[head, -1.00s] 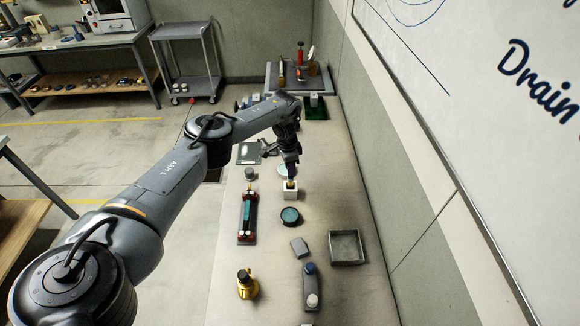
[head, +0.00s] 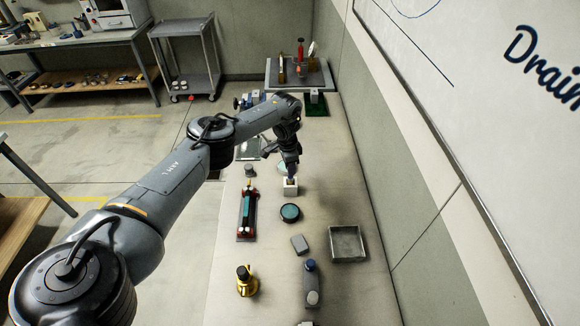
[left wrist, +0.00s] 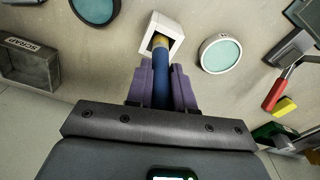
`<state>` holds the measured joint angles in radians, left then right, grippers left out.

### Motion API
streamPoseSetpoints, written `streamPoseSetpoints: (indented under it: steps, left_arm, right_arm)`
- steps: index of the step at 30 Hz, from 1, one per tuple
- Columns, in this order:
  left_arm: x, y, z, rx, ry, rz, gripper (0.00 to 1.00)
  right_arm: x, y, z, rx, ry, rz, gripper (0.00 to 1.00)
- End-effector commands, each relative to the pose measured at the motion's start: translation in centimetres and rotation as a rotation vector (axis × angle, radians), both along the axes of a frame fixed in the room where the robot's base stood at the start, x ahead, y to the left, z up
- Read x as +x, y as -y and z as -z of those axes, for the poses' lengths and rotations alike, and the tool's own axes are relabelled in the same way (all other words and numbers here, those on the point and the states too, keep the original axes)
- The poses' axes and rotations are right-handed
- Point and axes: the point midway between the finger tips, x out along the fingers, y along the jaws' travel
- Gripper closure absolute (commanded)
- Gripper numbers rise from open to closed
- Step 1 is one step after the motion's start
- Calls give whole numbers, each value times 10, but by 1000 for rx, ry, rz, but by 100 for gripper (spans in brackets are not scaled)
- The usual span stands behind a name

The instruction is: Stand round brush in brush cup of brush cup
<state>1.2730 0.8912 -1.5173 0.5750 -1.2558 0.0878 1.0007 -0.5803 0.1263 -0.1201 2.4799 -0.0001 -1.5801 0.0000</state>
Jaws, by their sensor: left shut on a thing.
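The brush cup (head: 290,188) is a small white square holder standing on the bench in the head view. In the left wrist view the brush cup (left wrist: 165,30) is at the top centre, its square opening facing the gripper. My left gripper (head: 290,176) is directly above the cup. In the left wrist view its purple fingers (left wrist: 162,88) are shut on the blue handle of the round brush (left wrist: 160,72). The brush's tan ferrule end (left wrist: 159,42) is at the cup's opening and appears partly inside; its bristles are hidden. My right gripper is not in view.
A teal round dish (head: 290,212) stands just in front of the cup. A grey open tray (head: 347,243) is to the right. Bare bench lies right of the cup.

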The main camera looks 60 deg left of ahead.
Motion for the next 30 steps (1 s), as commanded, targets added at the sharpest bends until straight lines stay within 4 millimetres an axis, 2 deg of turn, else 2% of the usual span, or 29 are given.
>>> streamPoseSetpoints:
  steps: [30]
  left_arm:
    - [0, 0, 27, 0, 0, 0, 100]
  right_arm:
    - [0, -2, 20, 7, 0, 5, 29]
